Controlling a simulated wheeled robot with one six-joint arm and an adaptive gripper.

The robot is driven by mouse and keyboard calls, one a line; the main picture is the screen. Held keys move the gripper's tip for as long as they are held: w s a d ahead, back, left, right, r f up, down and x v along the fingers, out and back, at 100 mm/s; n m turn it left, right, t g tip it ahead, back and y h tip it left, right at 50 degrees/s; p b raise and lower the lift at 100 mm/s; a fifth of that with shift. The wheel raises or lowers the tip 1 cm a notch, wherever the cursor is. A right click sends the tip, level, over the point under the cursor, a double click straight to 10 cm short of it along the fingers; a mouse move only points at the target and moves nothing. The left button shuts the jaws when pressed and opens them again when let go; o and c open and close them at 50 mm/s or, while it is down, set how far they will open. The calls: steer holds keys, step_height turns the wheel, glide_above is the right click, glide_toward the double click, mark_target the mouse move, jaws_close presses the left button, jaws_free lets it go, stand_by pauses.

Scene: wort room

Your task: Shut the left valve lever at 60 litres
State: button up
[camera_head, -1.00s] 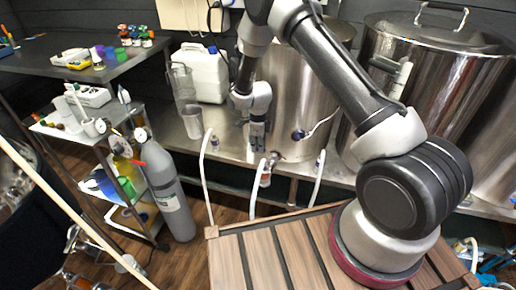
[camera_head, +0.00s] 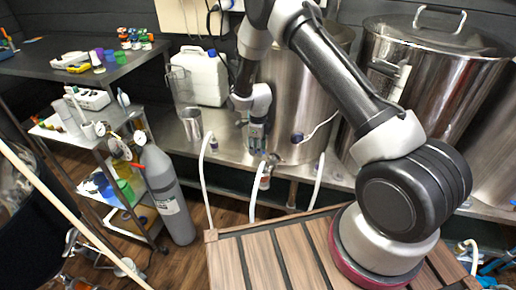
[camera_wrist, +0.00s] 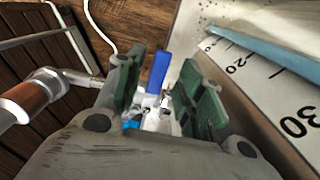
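My gripper (camera_head: 257,137) hangs low in front of the left steel kettle (camera_head: 300,100), just above the tap (camera_head: 271,163) at its base. In the wrist view my gripper (camera_wrist: 163,75) is open, with a green-padded finger on each side of a blue lever (camera_wrist: 158,70). The lever stands up between the fingers, with gaps at both sides. Its metal valve body (camera_wrist: 158,118) is partly hidden behind the gripper. A white scale (camera_wrist: 270,75) with a blue strip runs at the right, showing 20 and 30. No liquid level can be made out.
A copper-coloured fitting (camera_wrist: 27,98) lies left of the gripper in the wrist view. White hoses (camera_head: 205,180) hang along the bench front. A white jerrycan (camera_head: 205,78) and metal cup (camera_head: 192,123) stand left of the arm. A grey gas cylinder (camera_head: 165,195) stands on the floor.

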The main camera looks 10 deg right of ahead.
step_height(320, 180, up, 12)
stand_by(0.6)
